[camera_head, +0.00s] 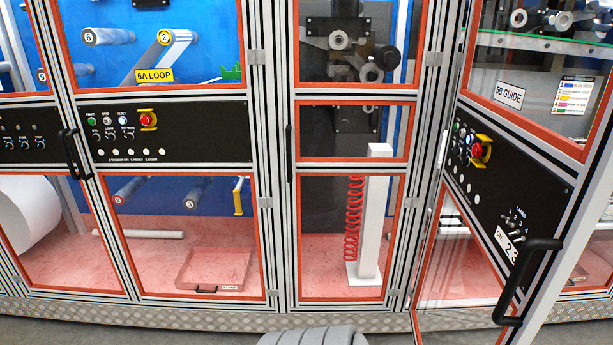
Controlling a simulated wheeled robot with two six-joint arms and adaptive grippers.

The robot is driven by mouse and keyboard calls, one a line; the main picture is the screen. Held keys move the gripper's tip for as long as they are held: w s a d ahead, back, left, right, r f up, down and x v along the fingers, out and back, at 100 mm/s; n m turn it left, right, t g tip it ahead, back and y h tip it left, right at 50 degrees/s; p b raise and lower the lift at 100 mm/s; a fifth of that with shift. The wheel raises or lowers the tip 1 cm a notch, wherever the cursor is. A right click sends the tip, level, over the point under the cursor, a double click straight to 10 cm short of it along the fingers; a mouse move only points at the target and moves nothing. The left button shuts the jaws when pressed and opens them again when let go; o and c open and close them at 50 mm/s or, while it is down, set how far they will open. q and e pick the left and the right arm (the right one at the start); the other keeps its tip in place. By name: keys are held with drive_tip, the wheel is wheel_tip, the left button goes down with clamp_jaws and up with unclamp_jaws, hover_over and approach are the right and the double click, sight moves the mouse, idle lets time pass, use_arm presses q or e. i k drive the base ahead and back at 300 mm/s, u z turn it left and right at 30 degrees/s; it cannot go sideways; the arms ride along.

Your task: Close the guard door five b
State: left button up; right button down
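The guard door five b (508,180) stands swung open on the right side of the view. It has an orange-red edged frame, clear panes and a "5B GUIDE" label (509,95). A black control panel with a red button on yellow crosses its middle. Its black handle (527,280) is on the lower right, near the door's free edge. The hinge side is at the left, by the cabinet post (434,150). Neither of my grippers shows in the view, and nothing is seen touching the door or its handle.
The neighbouring doors, including the "6A LOOP" door (155,76), stand shut on the left, with black handles (75,153). A tread-plate plinth (200,316) runs along the cabinet's foot. The open door juts out over the floor at the right.

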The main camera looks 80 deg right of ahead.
sight(554, 190)
drive_tip(key=z, duration=3.8)
drive_tip(key=i, duration=1)
drive_tip(key=z, duration=2.3)
drive_tip(key=k, duration=1.2)
drive_tip(key=u, duration=2.15)
